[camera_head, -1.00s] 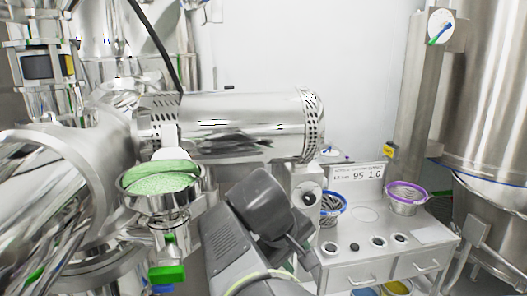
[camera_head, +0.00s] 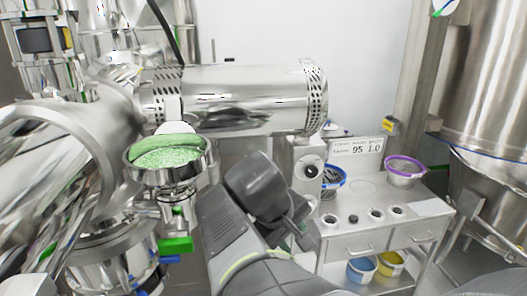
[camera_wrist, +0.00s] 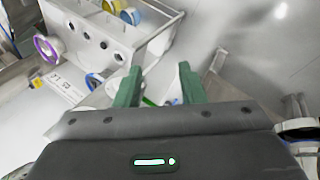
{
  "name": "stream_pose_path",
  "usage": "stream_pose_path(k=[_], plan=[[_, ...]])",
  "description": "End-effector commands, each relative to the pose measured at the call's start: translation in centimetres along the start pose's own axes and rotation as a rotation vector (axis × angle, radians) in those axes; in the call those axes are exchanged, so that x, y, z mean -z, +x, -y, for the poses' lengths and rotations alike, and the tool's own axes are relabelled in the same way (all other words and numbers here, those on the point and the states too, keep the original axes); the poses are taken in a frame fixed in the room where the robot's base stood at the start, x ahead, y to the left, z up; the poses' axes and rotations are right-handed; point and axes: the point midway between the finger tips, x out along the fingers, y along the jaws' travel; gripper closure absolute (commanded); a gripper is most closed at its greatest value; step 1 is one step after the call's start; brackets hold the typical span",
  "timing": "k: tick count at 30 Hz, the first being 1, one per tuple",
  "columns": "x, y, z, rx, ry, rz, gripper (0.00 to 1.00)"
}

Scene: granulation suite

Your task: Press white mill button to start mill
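The steel mill (camera_head: 245,98) lies as a horizontal drum across the upper left of the head view. A bowl of green granules (camera_head: 168,155) sits in front of it. I cannot tell whether this control is the white mill button; no other button is clear. My gripper (camera_wrist: 160,88) shows two green fingers, apart with nothing between them, in the wrist view. In the head view my arm hides the gripper, in front of and below the drum.
Blue (camera_head: 361,272) and yellow (camera_head: 391,265) buckets are below. A large steel vessel (camera_head: 490,90) stands far right.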

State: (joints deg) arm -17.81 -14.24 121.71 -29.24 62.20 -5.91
Motion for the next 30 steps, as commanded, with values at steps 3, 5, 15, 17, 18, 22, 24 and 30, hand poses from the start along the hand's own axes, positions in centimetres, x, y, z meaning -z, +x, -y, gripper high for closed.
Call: stream_pose_path(k=[3, 5, 15, 17, 18, 22, 24, 30], plan=[[0.01, 0.0, 0.0, 0.0, 0.0, 0.0, 0.64], [0.01, 0.0, 0.0, 0.0, 0.0, 0.0, 0.64], [0.01, 0.0, 0.0, 0.0, 0.0, 0.0, 1.0], [0.01, 0.0, 0.0, 0.0, 0.0, 0.0, 1.0], [0.01, 0.0, 0.0, 0.0, 0.0, 0.0, 1.0], [0.01, 0.0, 0.0, 0.0, 0.0, 0.0, 1.0], [0.01, 0.0, 0.0, 0.0, 0.0, 0.0, 1.0], [0.01, 0.0, -0.01, 0.0, 0.0, 0.0, 1.0]])
